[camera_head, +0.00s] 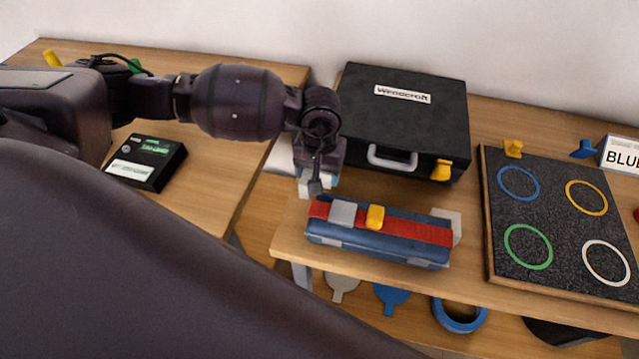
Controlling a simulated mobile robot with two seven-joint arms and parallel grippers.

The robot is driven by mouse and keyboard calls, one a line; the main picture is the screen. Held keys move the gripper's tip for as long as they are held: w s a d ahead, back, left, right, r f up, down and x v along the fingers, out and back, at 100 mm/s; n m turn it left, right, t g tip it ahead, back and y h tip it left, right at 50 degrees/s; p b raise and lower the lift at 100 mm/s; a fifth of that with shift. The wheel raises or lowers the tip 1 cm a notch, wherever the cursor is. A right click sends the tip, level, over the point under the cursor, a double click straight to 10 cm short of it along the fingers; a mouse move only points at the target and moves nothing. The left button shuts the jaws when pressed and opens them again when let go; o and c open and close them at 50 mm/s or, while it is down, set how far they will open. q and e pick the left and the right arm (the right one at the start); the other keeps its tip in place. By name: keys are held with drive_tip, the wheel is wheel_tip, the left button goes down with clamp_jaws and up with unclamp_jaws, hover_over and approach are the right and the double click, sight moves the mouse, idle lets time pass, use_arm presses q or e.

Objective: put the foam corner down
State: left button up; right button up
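My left gripper (316,184) points down at the back left end of a blue case with a red band (385,233). A pale foam corner (304,186) shows on both sides of its dark near finger, and the gripper appears shut on it. The far finger is hidden, and I cannot tell whether the foam touches the table or case. A second whitish block (452,224) is at the case's right end, partly hidden by it. My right gripper is not in view.
A black hard case (400,115) stands behind. A dark board with coloured rings (555,215) lies right. A small black box (147,162) is on the left table (215,190). A gap separates the tables. Grey and blue pads (392,298) and a blue ring (458,318) are lower down.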

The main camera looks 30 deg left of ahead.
use_arm(q)
drive_tip(key=shift+f, duration=2.4)
drive_tip(key=o, duration=0.9)
wheel_tip(320, 180, up, 12)
drive_tip(key=shift+r, duration=0.2)
drive_tip(key=shift+f, duration=0.1)
